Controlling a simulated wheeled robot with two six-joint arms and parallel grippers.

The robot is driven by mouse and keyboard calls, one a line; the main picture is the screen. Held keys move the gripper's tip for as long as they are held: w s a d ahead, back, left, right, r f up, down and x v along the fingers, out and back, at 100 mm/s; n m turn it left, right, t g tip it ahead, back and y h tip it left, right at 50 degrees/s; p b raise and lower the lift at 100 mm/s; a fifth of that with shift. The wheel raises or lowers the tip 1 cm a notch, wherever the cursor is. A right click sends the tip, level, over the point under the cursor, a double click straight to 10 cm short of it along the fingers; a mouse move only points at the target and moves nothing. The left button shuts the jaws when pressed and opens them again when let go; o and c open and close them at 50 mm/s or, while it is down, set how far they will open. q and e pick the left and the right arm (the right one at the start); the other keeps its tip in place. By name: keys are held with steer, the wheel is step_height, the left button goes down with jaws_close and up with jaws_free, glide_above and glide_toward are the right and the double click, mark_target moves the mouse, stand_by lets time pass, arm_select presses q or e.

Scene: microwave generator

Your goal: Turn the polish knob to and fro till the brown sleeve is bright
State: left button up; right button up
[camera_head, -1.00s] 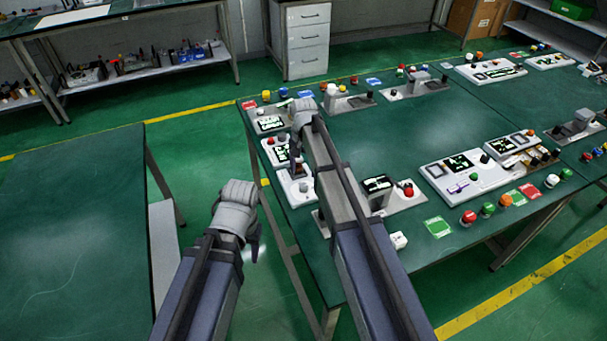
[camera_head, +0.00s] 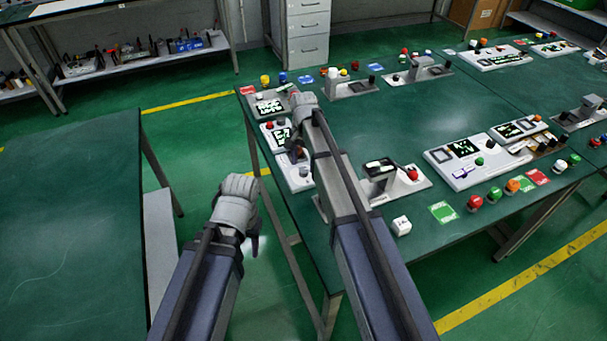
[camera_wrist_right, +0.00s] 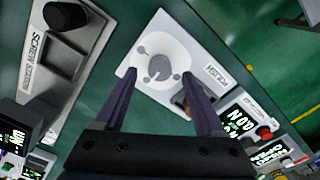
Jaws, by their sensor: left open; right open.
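The polish knob (camera_wrist_right: 160,67) is a grey round knob on a white dial, on a white panel (camera_wrist_right: 205,62) marked "POLISH" in the right wrist view. My right gripper (camera_wrist_right: 160,76) is open, its two dark fingers apart on either side of the knob; I cannot tell whether they touch it. A small brown piece (camera_wrist_right: 182,103), perhaps the sleeve, is partly hidden by the finger on the right. In the head view, my right gripper (camera_head: 297,155) points down over the white panel (camera_head: 301,184) at the table's left edge. My left gripper (camera_head: 255,245) hangs open and empty over the floor.
A grey station marked "SCREW STATION" (camera_wrist_right: 40,75) lies left of the panel in the right wrist view. A unit with lit displays (camera_wrist_right: 240,120) lies to the right.

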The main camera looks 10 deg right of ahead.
mark_target(304, 172)
steer(key=shift+f+b, duration=0.95)
steer(key=shift+f, duration=0.5)
arm_select(q)
step_height(304, 172, down, 3)
steer(key=shift+r, duration=0.1)
arm_select(e)
steer(key=shift+c, duration=0.4)
jaws_close()
